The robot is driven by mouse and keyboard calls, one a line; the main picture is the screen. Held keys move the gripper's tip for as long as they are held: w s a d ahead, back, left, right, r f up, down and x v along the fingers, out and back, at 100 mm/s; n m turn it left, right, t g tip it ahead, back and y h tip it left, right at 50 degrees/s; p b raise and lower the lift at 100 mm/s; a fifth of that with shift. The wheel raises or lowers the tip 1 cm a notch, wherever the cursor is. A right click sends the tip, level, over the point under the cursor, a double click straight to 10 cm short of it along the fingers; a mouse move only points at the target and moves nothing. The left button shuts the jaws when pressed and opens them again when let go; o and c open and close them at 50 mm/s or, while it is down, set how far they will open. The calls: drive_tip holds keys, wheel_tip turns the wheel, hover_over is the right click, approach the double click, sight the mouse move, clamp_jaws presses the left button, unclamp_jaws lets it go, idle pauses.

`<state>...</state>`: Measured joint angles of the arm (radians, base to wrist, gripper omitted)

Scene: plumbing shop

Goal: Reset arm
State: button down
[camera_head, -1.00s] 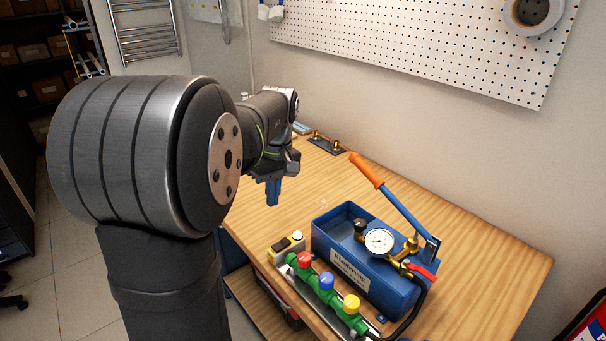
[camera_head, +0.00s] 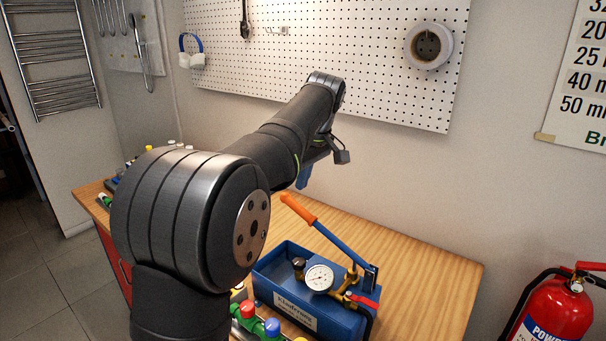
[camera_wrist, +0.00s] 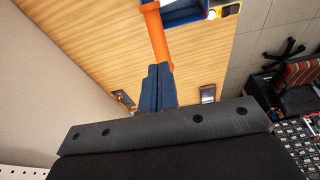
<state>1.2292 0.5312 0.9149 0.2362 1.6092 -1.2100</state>
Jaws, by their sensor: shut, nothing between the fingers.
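My gripper (camera_head: 303,177) is in the air above the back of the wooden bench (camera_head: 420,262), with its blue fingers pointing down. The orange handle (camera_wrist: 155,32) appears just beyond the fingertips there; I cannot tell the gap. My arm hides part of the bench in the head view.
Valves with coloured caps (camera_head: 255,325) sit in front of the pump. A pegboard (camera_head: 300,45) with a round white-rimmed part (camera_head: 428,45) hangs behind my arm. A red extinguisher (camera_head: 555,312) stands at right. The bench's right side is clear.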

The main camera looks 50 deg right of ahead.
drive_tip(key=shift+x, duration=1.55)
idle(0.8)
drive_tip(key=s+x, duration=0.1)
drive_tip(key=x, duration=1.1)
drive_tip(key=v, duration=0.8)
drive_tip(key=w+v, duration=0.1)
drive_tip(key=v, duration=0.3)
idle(1.6)
idle(2.1)
